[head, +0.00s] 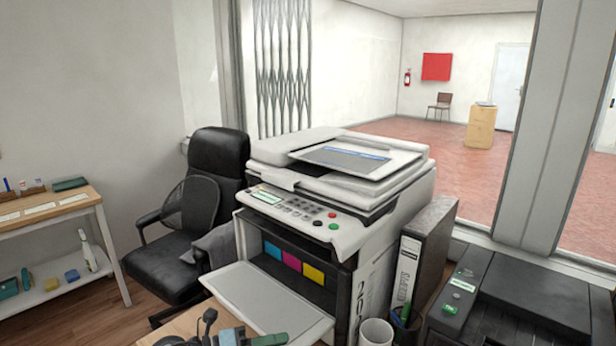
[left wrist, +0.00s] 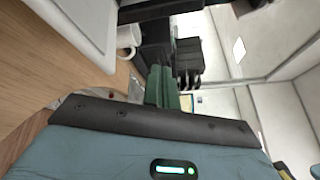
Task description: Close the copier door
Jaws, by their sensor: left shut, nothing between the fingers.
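The copier (head: 340,190) stands on the counter in the middle of the head view. Its front door (head: 268,298) is a pale panel folded down, lying about flat. The opening above it shows a dark inside with blue, magenta and yellow cartridges. My left gripper (head: 268,340) shows at the bottom edge, in front of the door and a little below it, apparently apart from it. Its green fingers are together and empty, as the left wrist view also shows (left wrist: 162,84). A pale panel, likely the door (left wrist: 78,25), is at the upper left there. My right gripper is not in view.
A white mug (head: 376,332), a pen holder (head: 406,322) and a tall binder (head: 420,255) stand close to the copier's right. A dark machine (head: 520,300) is farther right. A black office chair (head: 190,220) and a shelf table (head: 45,208) are at the left.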

